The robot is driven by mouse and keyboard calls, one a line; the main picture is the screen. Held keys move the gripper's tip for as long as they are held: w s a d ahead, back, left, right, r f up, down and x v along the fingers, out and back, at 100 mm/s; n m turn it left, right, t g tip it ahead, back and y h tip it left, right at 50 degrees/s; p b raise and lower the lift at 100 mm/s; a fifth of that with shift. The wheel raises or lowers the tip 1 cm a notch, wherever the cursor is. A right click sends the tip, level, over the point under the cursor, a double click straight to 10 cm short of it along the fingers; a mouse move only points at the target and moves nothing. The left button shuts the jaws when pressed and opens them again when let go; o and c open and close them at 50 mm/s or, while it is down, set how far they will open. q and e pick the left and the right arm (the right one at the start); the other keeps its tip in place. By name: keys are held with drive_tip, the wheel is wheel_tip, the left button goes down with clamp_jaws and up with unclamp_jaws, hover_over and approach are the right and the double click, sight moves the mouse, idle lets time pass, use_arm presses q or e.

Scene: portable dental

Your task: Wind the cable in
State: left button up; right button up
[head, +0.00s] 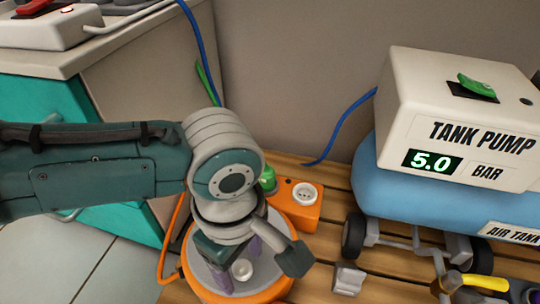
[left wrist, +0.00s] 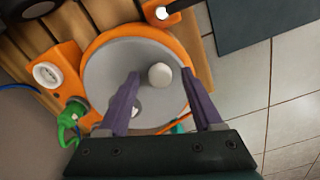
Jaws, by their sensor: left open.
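The cable reel is a round orange drum with a grey disc face (left wrist: 112,70) and a white knob (left wrist: 160,75) standing off the disc. In the head view the reel (head: 275,290) sits on wooden slats, partly hidden by my left arm, with the knob (head: 241,269) showing. An orange cable (head: 166,245) runs up from the reel's left side. My left gripper (left wrist: 160,74) is open over the disc, its purple fingers on either side of the knob. I cannot tell whether they touch it. My right gripper is not in view.
An orange socket block (head: 306,204) with a green plug (head: 267,180) adjoins the reel. A tank pump (head: 455,125) on a blue air tank (head: 400,180) stands to the right. A cabinet (head: 120,95) stands at left, with tiled floor (head: 110,270) below.

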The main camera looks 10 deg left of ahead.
use_arm(q)
clamp_jaws()
idle(0.6)
idle(0.9)
